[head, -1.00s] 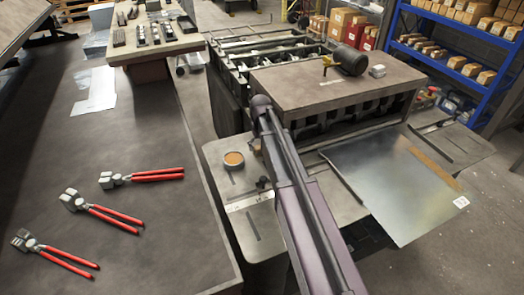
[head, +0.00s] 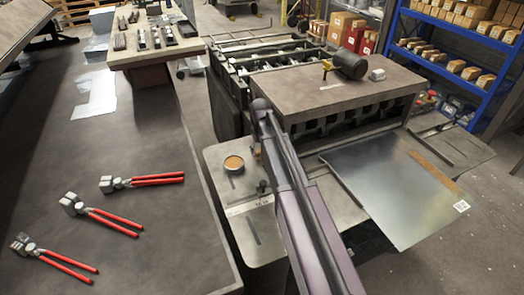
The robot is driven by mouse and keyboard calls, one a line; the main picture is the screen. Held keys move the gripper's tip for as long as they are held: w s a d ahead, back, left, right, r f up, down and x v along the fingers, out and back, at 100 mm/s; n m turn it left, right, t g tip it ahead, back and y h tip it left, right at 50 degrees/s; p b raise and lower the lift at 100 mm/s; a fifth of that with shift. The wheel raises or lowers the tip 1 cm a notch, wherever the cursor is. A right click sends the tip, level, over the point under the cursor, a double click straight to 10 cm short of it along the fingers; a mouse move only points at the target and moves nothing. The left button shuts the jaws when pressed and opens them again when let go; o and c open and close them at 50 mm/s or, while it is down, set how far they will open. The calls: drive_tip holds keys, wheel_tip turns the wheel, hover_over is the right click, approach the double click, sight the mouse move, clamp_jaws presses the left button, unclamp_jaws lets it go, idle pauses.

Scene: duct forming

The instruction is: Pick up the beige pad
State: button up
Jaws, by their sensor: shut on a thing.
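I cannot make out a beige pad for certain. A round tin with a tan-orange top (head: 234,164) sits on the grey metal plate (head: 225,185) left of my arm; I cannot tell if it has to do with the pad. A small tan bit (head: 257,152) shows at the left edge of my arm, mostly hidden. My arm crosses the middle of the view from the bottom, in front of the machine. My gripper does not show, and what it holds cannot be seen.
Red-handled pliers (head: 105,218) lie on the dark table (head: 130,260) at left. A bare metal sheet (head: 385,185) lies right of my arm. The machine top (head: 315,92) carries a dark cylinder (head: 350,65) and a yellow tool (head: 327,69). Blue shelving (head: 437,54) stands behind at right.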

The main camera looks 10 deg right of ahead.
wheel_tip(320, 180, up, 28)
drive_tip(key=p, duration=2.7)
drive_tip(key=shift+p, duration=0.3)
drive_tip(key=o, duration=0.5)
drive_tip(key=shift+c, duration=1.1)
drive_tip(key=shift+f, duration=0.15)
